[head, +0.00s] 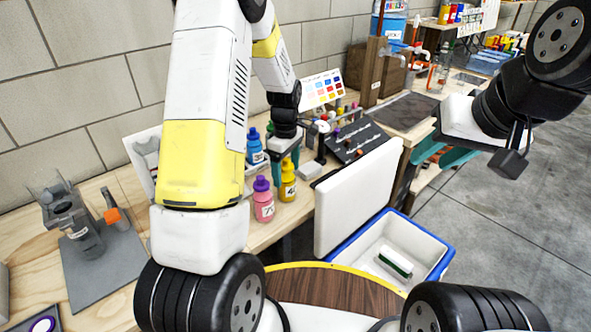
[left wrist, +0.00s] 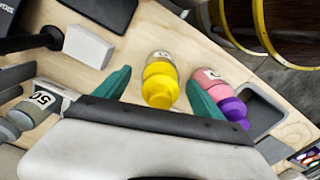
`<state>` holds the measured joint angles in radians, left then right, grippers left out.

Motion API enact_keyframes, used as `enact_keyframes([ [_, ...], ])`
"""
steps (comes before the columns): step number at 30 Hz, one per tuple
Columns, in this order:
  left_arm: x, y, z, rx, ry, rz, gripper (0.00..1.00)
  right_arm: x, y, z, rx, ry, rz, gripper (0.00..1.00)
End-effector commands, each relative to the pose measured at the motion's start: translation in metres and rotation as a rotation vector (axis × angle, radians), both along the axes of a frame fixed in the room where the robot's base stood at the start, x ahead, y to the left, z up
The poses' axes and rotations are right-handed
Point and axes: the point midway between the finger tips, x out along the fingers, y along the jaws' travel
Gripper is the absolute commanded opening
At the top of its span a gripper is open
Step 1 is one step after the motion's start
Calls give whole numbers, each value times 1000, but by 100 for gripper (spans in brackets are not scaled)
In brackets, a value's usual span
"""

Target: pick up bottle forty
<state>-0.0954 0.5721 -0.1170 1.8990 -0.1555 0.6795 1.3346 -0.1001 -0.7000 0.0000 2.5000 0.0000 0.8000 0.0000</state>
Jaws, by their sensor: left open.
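The yellow bottle (head: 288,185) stands on the wooden bench; its label starts with a 4 and the rest is hard to read. In the left wrist view the yellow bottle (left wrist: 160,82) lies between the two teal fingers, with gaps on both sides. My left gripper (head: 284,150) is open, close above and behind it in the head view; the left wrist view also shows the gripper (left wrist: 158,90). My right gripper (head: 443,155) is off to the right, away from the bottles; its finger opening is unclear.
A pink bottle (head: 263,203) with a purple cap stands just left of the yellow one, close to one finger in the wrist view (left wrist: 222,90). A blue bottle (head: 255,150) stands behind. A blue-rimmed white bin (head: 440,252) with a white panel (head: 352,195) is at right.

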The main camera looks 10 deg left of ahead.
Motion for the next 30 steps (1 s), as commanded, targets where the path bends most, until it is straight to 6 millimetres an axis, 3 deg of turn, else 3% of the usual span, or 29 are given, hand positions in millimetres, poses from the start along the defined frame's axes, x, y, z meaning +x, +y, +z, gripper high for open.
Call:
enact_keyframes([
  [9, 0, 0, -8, 0, -1, 0, 79, 0, 0, 0, 0, 0, 0, 36],
  [21, 0, 0, -8, 0, -1, 0, 2, 0, 0, 0, 0, 0, 0, 36],
  [30, 1, 0, -6, -1, -3, -1, 0, 0, 0, 0, 0, 0, 0, 36],
])
